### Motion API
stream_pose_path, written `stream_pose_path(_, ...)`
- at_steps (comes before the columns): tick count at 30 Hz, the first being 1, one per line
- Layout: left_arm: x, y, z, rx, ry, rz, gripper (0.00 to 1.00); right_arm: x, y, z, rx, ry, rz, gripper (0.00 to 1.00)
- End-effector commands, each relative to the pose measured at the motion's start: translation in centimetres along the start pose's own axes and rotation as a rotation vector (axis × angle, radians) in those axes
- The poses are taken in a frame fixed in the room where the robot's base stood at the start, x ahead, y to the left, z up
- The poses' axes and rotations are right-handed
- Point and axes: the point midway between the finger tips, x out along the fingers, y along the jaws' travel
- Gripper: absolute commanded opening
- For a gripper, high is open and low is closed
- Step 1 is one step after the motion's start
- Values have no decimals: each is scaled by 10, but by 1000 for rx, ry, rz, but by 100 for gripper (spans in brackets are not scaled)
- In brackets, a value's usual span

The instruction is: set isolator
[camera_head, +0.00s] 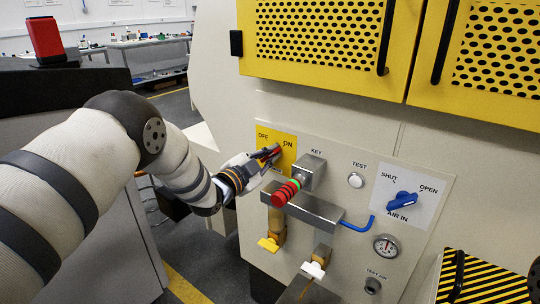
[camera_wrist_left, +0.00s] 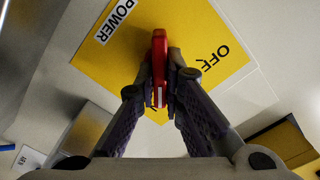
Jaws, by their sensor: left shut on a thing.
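The isolator is a red handle on a yellow plate (camera_head: 288,160) marked OFF and ON, on the pale machine panel. In the left wrist view the red handle (camera_wrist_left: 159,70) stands upright in the picture, with a white mark near its lower end, on the yellow plate (camera_wrist_left: 105,75) with POWER and OFF lettering. My left gripper (camera_head: 268,156) is shut on the red handle, one finger on each side. The fingers hide part of the handle and plate, and I cannot tell exactly which mark it points to. My right gripper is not in view.
A blue AIR IN knob (camera_head: 402,198), a gauge (camera_head: 386,247) and a white TEST button (camera_head: 355,180) sit farther right. Yellow perforated doors (camera_head: 320,35) are above.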

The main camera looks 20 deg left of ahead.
Motion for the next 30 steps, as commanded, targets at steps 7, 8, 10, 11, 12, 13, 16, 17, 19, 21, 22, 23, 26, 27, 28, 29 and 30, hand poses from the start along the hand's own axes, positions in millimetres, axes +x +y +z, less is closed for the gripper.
stream_pose_path(7, 0, 1, 2, 4, -3, 3, 0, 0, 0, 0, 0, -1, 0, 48)
stream_pose_path(8, -1, 1, 2, 4, -3, 3, 0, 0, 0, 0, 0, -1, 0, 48)
stream_pose_path(10, -1, 1, 2, 4, -3, 3, 0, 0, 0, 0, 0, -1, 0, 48)
stream_pose_path(11, -1, 1, 2, 4, -3, 3, 16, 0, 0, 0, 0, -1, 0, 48)
stream_pose_path(12, -1, 1, 2, 4, -3, 3, 25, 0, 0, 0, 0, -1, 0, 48)
stream_pose_path(13, 0, 1, 2, 4, -3, 3, 29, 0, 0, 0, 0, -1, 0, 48)
stream_pose_path(16, 0, 1, 1, 3, -2, 2, 29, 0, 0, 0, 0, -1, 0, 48)
stream_pose_path(17, 0, 1, 1, 3, -2, 2, 29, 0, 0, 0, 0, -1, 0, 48)
stream_pose_path(19, 0, 1, 1, 3, -2, 2, 29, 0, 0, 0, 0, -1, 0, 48)
stream_pose_path(21, -1, 0, 1, 3, -2, 1, 29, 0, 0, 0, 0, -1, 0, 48)
stream_pose_path(22, -2, 0, 1, 3, -2, 1, 29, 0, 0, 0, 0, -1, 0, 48)
stream_pose_path(23, -4, 0, 1, 3, -1, 1, 29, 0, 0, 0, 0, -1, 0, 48)
stream_pose_path(26, -20, 0, 2, 3, -4, 2, 29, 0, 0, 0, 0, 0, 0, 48)
stream_pose_path(27, -30, 0, 2, 1, -5, 2, 29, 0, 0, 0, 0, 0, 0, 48)
stream_pose_path(28, -39, 0, 2, 1, -5, 2, 29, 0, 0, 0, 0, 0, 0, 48)
stream_pose_path(29, -48, 0, 1, 1, -5, 2, 29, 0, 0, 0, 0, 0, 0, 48)
stream_pose_path(30, -59, 0, 2, 2, -6, 3, 29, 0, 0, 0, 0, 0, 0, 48)
